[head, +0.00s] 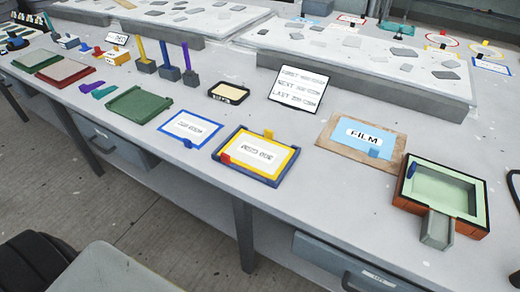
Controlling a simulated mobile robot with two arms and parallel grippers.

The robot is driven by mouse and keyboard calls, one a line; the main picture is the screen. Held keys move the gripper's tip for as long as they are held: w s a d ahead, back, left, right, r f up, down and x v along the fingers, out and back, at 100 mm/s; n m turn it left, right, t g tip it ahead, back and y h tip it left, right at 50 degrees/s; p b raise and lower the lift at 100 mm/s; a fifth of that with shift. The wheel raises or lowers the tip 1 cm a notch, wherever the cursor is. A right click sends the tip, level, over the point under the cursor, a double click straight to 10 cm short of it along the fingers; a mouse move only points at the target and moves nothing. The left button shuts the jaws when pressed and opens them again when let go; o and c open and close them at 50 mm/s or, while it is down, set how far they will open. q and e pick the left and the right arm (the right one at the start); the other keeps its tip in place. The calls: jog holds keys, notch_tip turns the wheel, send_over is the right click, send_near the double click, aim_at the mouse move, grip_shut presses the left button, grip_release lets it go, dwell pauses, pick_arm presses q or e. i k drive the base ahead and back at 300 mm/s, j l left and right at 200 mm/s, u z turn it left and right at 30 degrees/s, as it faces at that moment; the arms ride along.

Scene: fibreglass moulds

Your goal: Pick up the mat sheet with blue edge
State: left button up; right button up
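A white sheet with a blue edge (187,131) lies flat on the grey table, left of the middle of the head view. It has printed lettering too small to read and a small blue tab at its lower edge. To its right, a similar sheet with a yellow edge (245,158) lies in a dark blue frame tray (215,152); the two are apart. Nothing covers the blue-edged sheet. Neither of my grippers is in view.
A green tray (138,106) lies left of the blue-edged sheet. A wooden board (335,128) with a blue FILM sheet (365,136) and an orange-sided mould (408,192) lie to the right. A lettered sign (300,88) stands behind. Bare tabletop surrounds the blue-edged sheet.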

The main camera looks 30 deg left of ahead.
aim_at(192, 129)
jog(key=j+u, duration=0.15)
jog(key=u, duration=1.2)
jog(key=l+u, duration=0.4)
jog(key=i+l+u, duration=0.1)
jog(key=u, duration=0.35)
jog(key=k+l, duration=0.05)
jog(key=l, duration=0.05)
